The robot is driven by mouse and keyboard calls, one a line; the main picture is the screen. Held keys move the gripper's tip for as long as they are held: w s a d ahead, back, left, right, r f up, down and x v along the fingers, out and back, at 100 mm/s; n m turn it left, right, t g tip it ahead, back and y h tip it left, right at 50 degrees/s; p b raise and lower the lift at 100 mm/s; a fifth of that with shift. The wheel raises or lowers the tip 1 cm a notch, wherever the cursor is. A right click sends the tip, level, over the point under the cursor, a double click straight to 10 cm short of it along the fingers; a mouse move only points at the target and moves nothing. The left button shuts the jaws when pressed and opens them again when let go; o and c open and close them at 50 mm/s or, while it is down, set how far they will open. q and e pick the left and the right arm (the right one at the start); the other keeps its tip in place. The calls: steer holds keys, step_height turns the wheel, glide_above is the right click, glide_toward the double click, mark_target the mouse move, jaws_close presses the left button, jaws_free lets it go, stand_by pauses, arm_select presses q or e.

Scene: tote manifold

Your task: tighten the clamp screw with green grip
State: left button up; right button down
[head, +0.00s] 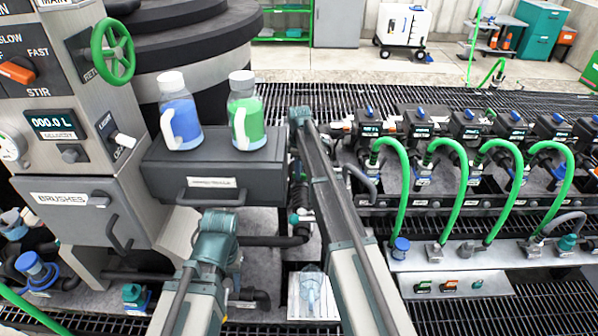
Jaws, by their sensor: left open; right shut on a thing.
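No clamp screw with a green grip can be made out for certain. A teal-green knob (567,242) stands on the metal plate at the right, and another teal-green knob (133,292) sits low at the left; I cannot tell if either is a clamp screw. My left arm rises from the bottom to a teal joint left of centre.
A blue bottle (181,112) and a green bottle (246,112) stand on the dark drawer box (225,180). Green hoses (458,190) arch over the manifold at the right. A clear container (312,296) sits low between my arms. A green handwheel (113,52) is upper left.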

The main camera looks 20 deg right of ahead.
steer(key=m, duration=0.3)
steer(key=shift+m, duration=0.3)
steer(key=m, duration=0.4)
steer(key=shift+w+d+m, duration=0.1)
steer(key=shift+m, duration=0.2)
steer(key=m, duration=0.3)
steer(key=shift+m, duration=0.3)
steer(key=m, duration=0.4)
steer(key=shift+d+m, duration=0.15)
steer(key=shift+m, duration=0.15)
steer(key=m, duration=0.4)
steer(key=shift+m, duration=0.3)
steer(key=m, duration=0.3)
steer(key=shift+d+m, duration=0.1)
steer(key=shift+m, duration=0.2)
steer(key=m, duration=0.4)
steer(key=shift+s, duration=0.2)
steer(key=shift+m, duration=2.3)
